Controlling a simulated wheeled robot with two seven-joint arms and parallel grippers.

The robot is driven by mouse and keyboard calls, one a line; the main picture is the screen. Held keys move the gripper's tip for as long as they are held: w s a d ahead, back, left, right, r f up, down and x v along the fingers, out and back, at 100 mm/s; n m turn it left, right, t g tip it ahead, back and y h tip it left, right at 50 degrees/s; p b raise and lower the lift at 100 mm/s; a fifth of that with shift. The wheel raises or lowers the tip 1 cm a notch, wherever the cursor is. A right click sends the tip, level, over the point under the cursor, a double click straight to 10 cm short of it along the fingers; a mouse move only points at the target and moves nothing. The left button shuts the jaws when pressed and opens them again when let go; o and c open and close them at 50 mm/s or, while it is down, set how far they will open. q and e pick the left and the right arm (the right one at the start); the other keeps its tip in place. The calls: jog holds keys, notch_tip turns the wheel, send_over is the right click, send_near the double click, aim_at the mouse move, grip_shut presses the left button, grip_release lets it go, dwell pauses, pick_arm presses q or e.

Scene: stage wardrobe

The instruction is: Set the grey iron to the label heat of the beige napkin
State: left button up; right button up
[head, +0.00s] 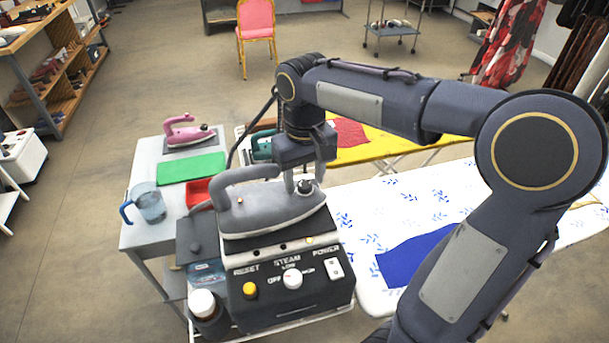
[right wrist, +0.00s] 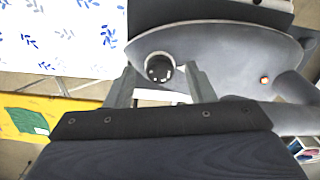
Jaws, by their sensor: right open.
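The grey iron (head: 262,212) rests on top of the dark steam station (head: 300,290), its handle towards the left. Its round dark dial (head: 305,187) with a pale mark sits near the iron's right end. My right gripper (head: 304,177) is open over the dial, pointing down. In the right wrist view the dial (right wrist: 160,67) lies between the two fingertips, with a gap on each side; I cannot read its setting. The iron's body (right wrist: 228,52) fills the upper right there. I see no beige napkin or its label. My left gripper is not in view.
The station front has a yellow button (head: 250,289), a white knob (head: 292,279) and a power switch (head: 334,268). A blue cloth (head: 410,258) lies on the patterned ironing board (head: 410,200). A side table holds a pink iron (head: 187,134), green mat (head: 192,168) and jug (head: 149,204).

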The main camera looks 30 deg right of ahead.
aim_at(304, 183)
notch_tip(304, 183, up, 8)
jog(key=shift+f, duration=0.15)
dwell(0.6)
